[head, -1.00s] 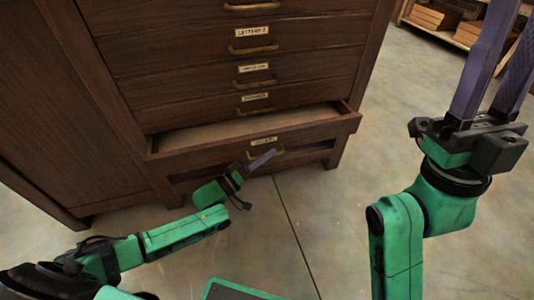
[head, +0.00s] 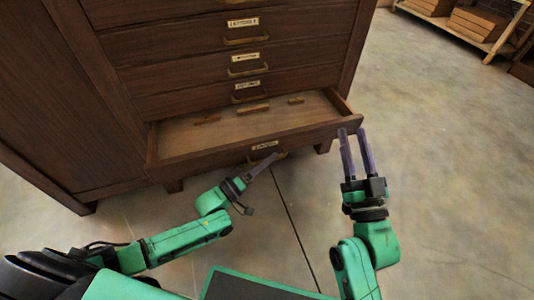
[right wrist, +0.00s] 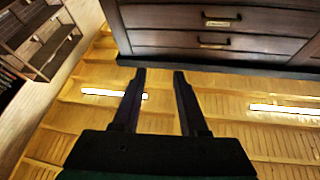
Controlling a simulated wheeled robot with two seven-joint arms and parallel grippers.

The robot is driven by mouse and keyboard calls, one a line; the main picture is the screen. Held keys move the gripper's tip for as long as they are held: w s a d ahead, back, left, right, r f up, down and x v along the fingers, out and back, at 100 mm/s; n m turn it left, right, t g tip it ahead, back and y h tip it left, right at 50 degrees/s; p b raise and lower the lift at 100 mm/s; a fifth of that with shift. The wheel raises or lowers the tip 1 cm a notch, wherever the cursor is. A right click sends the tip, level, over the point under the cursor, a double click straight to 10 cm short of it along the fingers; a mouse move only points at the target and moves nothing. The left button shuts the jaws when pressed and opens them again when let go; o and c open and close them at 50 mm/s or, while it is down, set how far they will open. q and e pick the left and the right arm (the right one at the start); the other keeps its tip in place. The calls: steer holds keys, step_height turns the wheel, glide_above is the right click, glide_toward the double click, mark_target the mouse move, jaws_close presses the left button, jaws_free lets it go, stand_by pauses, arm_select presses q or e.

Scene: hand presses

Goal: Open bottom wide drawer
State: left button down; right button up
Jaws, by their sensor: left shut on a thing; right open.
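The bottom wide drawer (head: 216,155) of the dark wooden cabinet is pulled partly out in the head view. Its inside shows a few small wooden pieces. Its brass handle (head: 281,155) is on the front, below a white label. My left gripper (head: 263,164) is at this handle, shut on it, its arm reaching in from the lower left. The exact grip is small in the picture. My right gripper (head: 356,147) is open and empty, by the drawer's right front corner. Its two fingers also show apart in the right wrist view (right wrist: 158,82).
The upper drawers (head: 225,45) are shut, each with a label and brass handle. Shelves with wooden boxes (head: 478,25) stand at the far right back. The floor (head: 440,170) to the right is clear.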

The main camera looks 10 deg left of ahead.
steer(key=s+a+f+g+h+p, duration=0.1)
steer(key=s+f+g, duration=0.25)
steer(key=f, duration=0.55)
steer(key=s+f+m+g+p, duration=0.1)
steer(key=s+f+g, duration=0.2)
steer(key=s+f, duration=0.35)
steer(key=s+a+f+g+h+p, duration=0.1)
steer(key=s+f+g, duration=0.2)
steer(key=f, duration=0.7)
arm_select(q)
steer(key=s+d+p, duration=0.2)
steer(key=s+d, duration=0.3)
steer(key=s, duration=0.2)
steer(key=s+d+p, duration=0.2)
steer(key=s+d, duration=0.2)
steer(key=s, duration=0.4)
steer(key=shift+s+d, duration=0.3)
steer(key=shift+d, duration=0.1)
arm_select(e)
steer(key=shift+g, duration=0.45)
steer(key=r, duration=0.5)
steer(key=shift+s+d, duration=0.1)
steer(key=shift+d, duration=0.15)
arm_select(q)
steer(key=c, duration=0.9)
jaws_free()
arm_select(e)
steer(key=shift+a, duration=0.1)
